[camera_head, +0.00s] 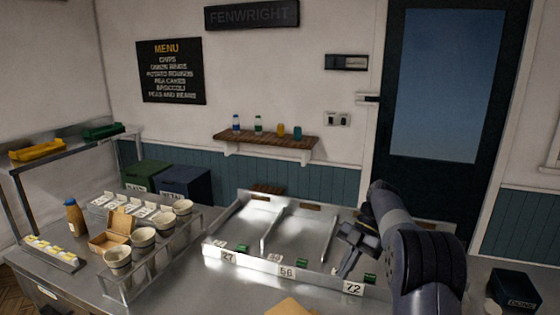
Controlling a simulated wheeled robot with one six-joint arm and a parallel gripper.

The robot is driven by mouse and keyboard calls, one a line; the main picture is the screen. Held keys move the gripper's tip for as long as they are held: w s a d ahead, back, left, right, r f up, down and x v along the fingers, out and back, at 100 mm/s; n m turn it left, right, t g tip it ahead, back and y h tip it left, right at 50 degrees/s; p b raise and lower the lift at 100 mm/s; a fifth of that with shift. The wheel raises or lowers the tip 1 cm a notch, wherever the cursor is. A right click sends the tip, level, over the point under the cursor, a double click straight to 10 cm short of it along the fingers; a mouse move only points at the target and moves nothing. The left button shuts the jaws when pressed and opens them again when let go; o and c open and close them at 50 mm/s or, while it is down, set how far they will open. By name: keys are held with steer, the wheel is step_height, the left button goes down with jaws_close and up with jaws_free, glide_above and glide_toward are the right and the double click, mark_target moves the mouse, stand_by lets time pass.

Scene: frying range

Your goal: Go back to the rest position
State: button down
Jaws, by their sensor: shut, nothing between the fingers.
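My gripper (346,264) is at the end of the dark arm, right of the picture's middle. It is shut and empty. It hangs over the front part of a shallow metal range (225,240) with dividers, near the front label "72" (353,288). I cannot tell whether its tip touches the metal below. The arm hides the right part of the range.
Several cups (144,239) and an open cardboard box (109,243) stand on the left counter beside a brown bottle (75,218). A dark box (514,288) sits at the right. A wooden shelf (265,140) holds small bottles.

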steer(key=x, duration=0.7)
steer(key=shift+s+p, duration=0.1)
steer(key=shift+p, duration=0.3)
steer(key=shift+s+a+f, duration=0.25)
steer(key=shift+a+f, duration=0.1)
steer(key=shift+f, duration=0.4)
steer(key=shift+r, duration=0.1)
